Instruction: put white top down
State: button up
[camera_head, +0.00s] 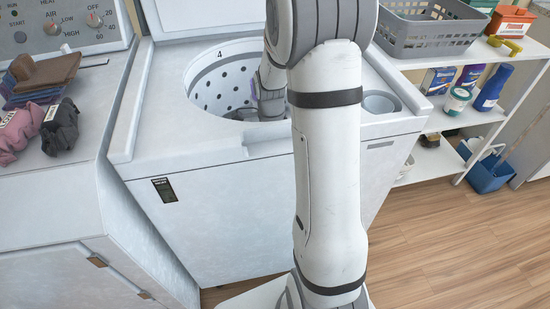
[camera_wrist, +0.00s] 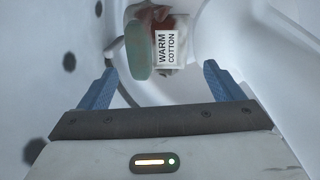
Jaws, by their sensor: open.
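My gripper (camera_wrist: 160,72) is open, its two blue fingers pointing into the washer drum in the wrist view. Between and beyond the fingertips lies a small bundle of cloth, whitish and dark red (camera_wrist: 160,15), with a white "WARM COTTON" label (camera_wrist: 167,48). A flat green rounded piece (camera_wrist: 139,50) lies beside the label. I cannot tell whether this bundle is the white top. In the head view my gripper (camera_head: 258,100) is partly inside the drum (camera_head: 220,90), and my arm hides much of the opening.
Left of the open washer (camera_head: 220,190), pink cloth (camera_head: 18,130) and dark cloth (camera_head: 60,127) bundles lie on the dryer (camera_head: 60,190), near a brown folded stack (camera_head: 45,72). A grey basket (camera_head: 425,38) and bottles stand on the right shelf.

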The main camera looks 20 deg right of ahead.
notch_tip(320, 180, up, 8)
jog(key=p, duration=0.1)
jog(key=shift+w+f, duration=0.15)
jog(key=shift+w, duration=0.3)
dwell(0.3)
